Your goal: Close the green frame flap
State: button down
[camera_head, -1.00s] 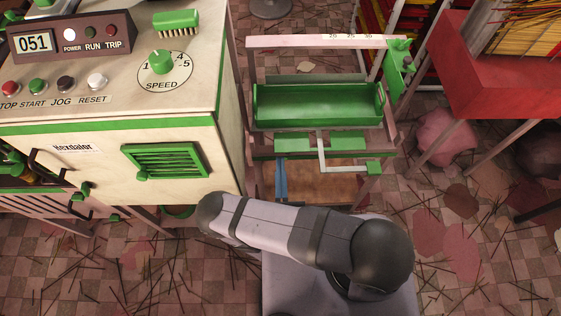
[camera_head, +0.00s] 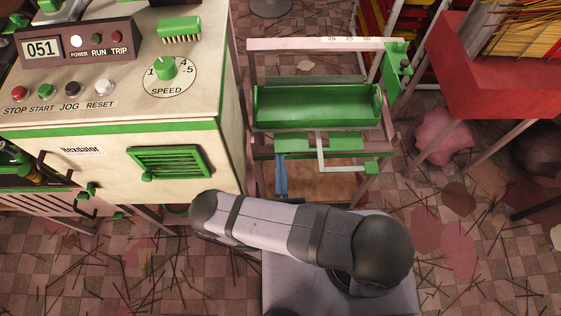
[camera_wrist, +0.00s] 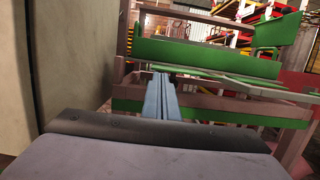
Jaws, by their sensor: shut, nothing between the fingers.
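A pinkish frame (camera_head: 319,43) stands right of the cream machine. It carries a long green trough-like panel (camera_head: 316,106), also seen in the wrist view (camera_wrist: 203,57). Below it are small green plates (camera_head: 333,143) joined by a pale bent bar. A green plate (camera_head: 396,66) stands at the frame's upper right corner; it also shows in the wrist view (camera_wrist: 277,33). I cannot tell for sure which of these is the flap. My gripper (camera_head: 281,160) has blue fingers, shut and empty, low at the frame's left side. In the wrist view the fingertips (camera_wrist: 161,78) appear near the lower crossbar; contact is unclear.
The cream machine (camera_head: 110,160), with a louvred green vent (camera_head: 170,163), stands close on the left. A red tray (camera_head: 485,75) with yellow sticks is at the right. Sticks litter the checkered floor (camera_head: 110,260). A pink sack (camera_head: 443,135) lies right of the frame.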

jog(key=shift+r+g+p, duration=0.55)
jog(key=shift+g+p, duration=0.45)
jog(key=shift+p, duration=0.5)
jog(key=shift+g, duration=0.9)
jog(key=shift+w+r+p, duration=0.2)
jog(key=shift+r+p, duration=0.85)
jog(key=shift+p, duration=0.3)
jog(key=shift+w+r+p, duration=0.15)
jog(key=shift+r+p, duration=0.85)
jog(key=shift+p, duration=0.4)
jog(key=shift+w+r+p, duration=0.2)
jog(key=shift+r+p, duration=0.85)
jog(key=shift+p, duration=0.3)
jog(key=shift+s, duration=0.1)
jog(key=s+p, duration=0.1)
jog(key=s, duration=0.6)
jog(key=shift+r, duration=0.45)
